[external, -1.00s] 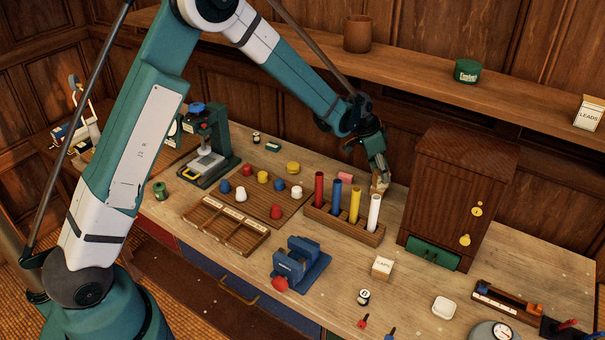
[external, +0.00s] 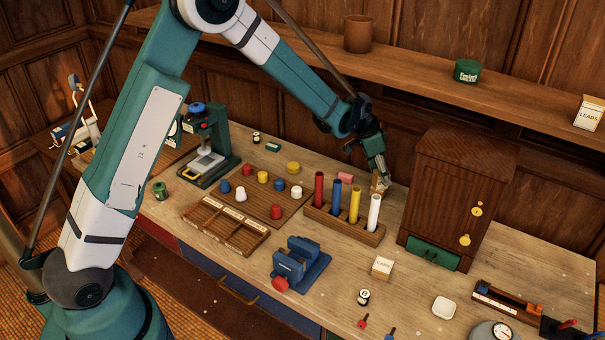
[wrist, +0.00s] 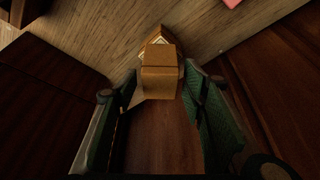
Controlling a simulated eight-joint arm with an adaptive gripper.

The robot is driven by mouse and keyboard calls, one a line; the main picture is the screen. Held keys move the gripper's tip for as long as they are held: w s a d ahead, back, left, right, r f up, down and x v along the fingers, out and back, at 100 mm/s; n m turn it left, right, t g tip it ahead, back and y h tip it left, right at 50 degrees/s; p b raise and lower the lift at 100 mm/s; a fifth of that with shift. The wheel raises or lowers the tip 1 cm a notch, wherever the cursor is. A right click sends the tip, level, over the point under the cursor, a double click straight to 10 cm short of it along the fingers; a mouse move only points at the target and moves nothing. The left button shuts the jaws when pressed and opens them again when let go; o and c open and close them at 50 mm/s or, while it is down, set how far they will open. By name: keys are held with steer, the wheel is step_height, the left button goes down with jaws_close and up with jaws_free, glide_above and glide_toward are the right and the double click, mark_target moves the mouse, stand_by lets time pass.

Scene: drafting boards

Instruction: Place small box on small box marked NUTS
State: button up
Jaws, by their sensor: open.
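My gripper (external: 379,172) is low over the bench, behind the tube rack and beside the wooden cabinet. In the wrist view, its green fingers (wrist: 160,92) are open on either side of a small tan box (wrist: 159,80). Gaps show beside the box near the fingertips. Another small box (wrist: 161,40) with pale edges shows just beyond and partly behind it; the two appear to touch or overlap. I cannot tell for certain whether one rests on the other. In the external view, the tan box (external: 381,185) is partly hidden by the fingers. No NUTS marking is readable.
The rack (external: 340,227) holds upright coloured tubes in front of my gripper. The wooden cabinet (external: 460,195) stands close on the right. A pink block (external: 345,177) lies to the left. A box marked CAPS (external: 383,266) sits at the front; one marked LEADS (external: 589,113) is on the shelf.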

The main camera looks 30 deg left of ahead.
mark_target(376, 172)
steer(key=shift+r, duration=0.1)
steer(key=shift+v, duration=1.2)
steer(key=v, duration=0.3)
steer(key=s+a+b, duration=0.1)
steer(key=s+a, duration=0.7)
steer(key=shift+s+a, duration=0.15)
steer(key=shift+s, duration=0.05)
